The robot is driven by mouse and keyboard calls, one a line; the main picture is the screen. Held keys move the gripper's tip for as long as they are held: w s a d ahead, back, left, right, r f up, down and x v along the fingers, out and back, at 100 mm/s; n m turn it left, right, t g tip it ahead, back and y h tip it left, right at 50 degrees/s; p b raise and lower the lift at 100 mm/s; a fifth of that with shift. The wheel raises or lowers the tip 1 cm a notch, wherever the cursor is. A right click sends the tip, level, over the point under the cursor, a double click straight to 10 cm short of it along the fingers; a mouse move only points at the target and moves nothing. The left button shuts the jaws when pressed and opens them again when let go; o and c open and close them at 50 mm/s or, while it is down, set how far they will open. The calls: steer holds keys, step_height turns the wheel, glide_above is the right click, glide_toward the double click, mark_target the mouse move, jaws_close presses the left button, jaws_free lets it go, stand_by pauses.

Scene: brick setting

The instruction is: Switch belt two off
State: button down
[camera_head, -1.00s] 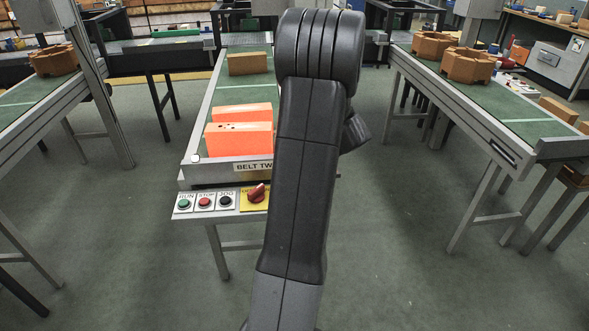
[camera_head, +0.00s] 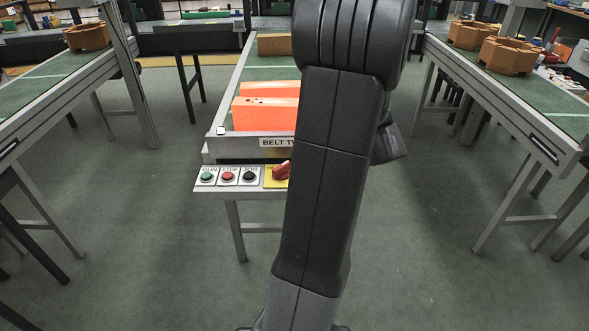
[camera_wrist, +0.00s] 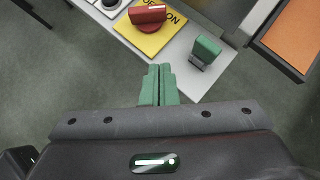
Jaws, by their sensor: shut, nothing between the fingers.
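The belt two control panel is on the front end of the middle conveyor, under a partly hidden "BELT TW" label (camera_head: 275,142). It has a green RUN button (camera_head: 207,176), a red STOP button (camera_head: 228,176) and a black JOG button (camera_head: 249,176). To their right a red rotary knob (camera_head: 281,171) sits on a yellow plate (camera_wrist: 160,41); the knob also shows in the wrist view (camera_wrist: 147,15). Right of the plate is a green-topped switch (camera_wrist: 206,49).
Orange boxes (camera_head: 262,117) lie on the belt above the panel. Side conveyors stand left (camera_head: 40,78) and right (camera_head: 520,85), the right one carrying brown octagonal pieces (camera_head: 508,56). The floor (camera_head: 160,220) around the middle conveyor's front is clear.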

mark_target(281, 170)
steer(key=x, duration=0.9)
steer(key=shift+w+a+f+b, duration=0.1)
steer(key=shift+a+f+b, duration=0.1)
steer(key=shift+b, duration=0.15)
steer(key=shift+w+a+f+p, duration=0.1)
steer(key=shift+w+a+p, duration=0.2)
steer(key=shift+w+a, duration=1.2)
steer(key=shift+w, duration=0.1)
